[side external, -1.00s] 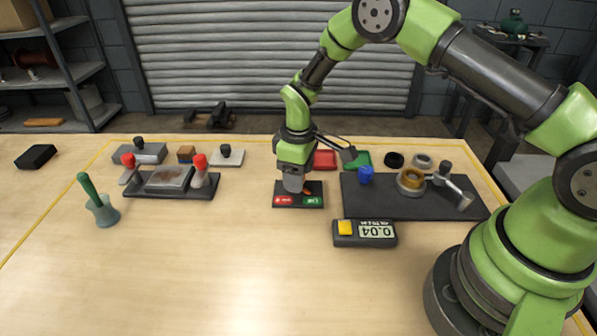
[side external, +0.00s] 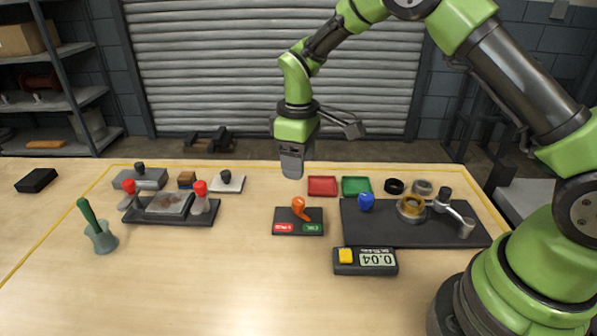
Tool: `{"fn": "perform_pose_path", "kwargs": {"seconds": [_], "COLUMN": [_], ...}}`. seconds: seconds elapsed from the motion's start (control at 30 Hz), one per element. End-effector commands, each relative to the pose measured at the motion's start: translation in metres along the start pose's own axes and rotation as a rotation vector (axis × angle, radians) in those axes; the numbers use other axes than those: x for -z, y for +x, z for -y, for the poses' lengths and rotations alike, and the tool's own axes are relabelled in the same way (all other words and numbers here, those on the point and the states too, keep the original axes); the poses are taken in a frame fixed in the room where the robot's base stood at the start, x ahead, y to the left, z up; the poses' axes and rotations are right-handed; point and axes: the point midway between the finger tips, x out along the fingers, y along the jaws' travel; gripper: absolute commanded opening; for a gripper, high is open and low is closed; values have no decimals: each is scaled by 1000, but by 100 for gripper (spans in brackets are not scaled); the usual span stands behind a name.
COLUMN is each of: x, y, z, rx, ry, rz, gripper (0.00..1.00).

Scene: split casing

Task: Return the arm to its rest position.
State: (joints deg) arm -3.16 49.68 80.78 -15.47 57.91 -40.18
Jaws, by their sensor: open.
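My gripper (side external: 292,172) hangs above the middle of the table, pointing down, with nothing seen in it. Its fingertips are small in this view. Below it and apart from it is a dark switch box (side external: 298,222) with an orange knob or lever (side external: 299,206) on top and red and green labels on its front. My arm reaches in from the right and arches over the table.
A dark plate (side external: 375,225) at right carries a brass ring fixture (side external: 411,208) and a blue knob (side external: 365,202). A display box (side external: 365,261) stands in front. Red (side external: 322,186) and green (side external: 357,186) trays lie behind. A clamp fixture (side external: 167,204) is at left.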

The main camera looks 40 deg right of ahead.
Motion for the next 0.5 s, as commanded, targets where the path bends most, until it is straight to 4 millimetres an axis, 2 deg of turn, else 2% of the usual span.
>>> {"fn": "perform_pose_path", "kwargs": {"seconds": [0.33, 0.43, 0.5], "x": [0, -4, -10], "y": [-5, -25, -48], "z": [0, 2, 5], "rx": [-2, -7, -12], "ry": [7, 43, 89], "rz": [-7, -38, -75], "gripper": [55, 55, 55]}}
